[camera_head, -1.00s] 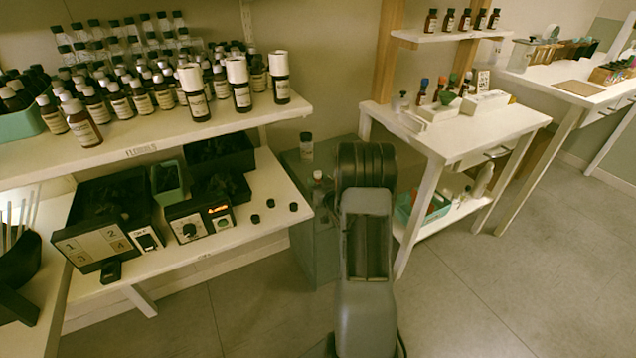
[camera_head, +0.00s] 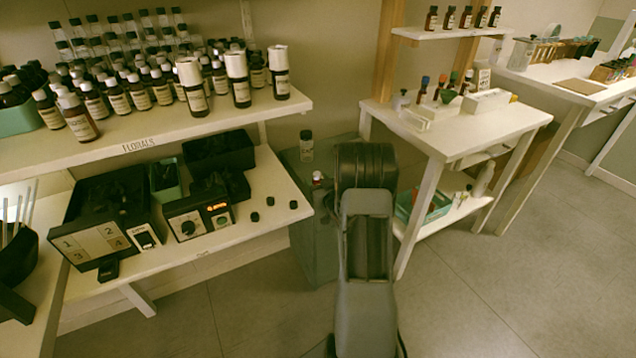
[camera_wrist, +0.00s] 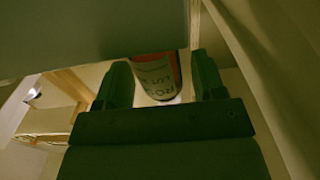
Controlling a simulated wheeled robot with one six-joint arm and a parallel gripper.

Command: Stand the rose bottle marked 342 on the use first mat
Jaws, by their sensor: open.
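In the wrist view my gripper (camera_wrist: 161,82) is open, one dark finger on each side of a bottle (camera_wrist: 156,75). The bottle has a pale label with partly readable letters, "RO" and perhaps "S", and a reddish edge. I cannot read a number or tell whether the fingers touch it. In the head view my gripper is hidden behind my arm. Many brown bottles (camera_head: 137,92) with pale labels stand on the upper shelf marked FLORALS; their numbers are too small to read. I cannot make out the use first mat.
A grey-green panel (camera_wrist: 90,35) fills the upper wrist view. Black devices (camera_head: 100,235) and loose caps (camera_head: 270,201) lie on the lower shelf. The floor at right is clear.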

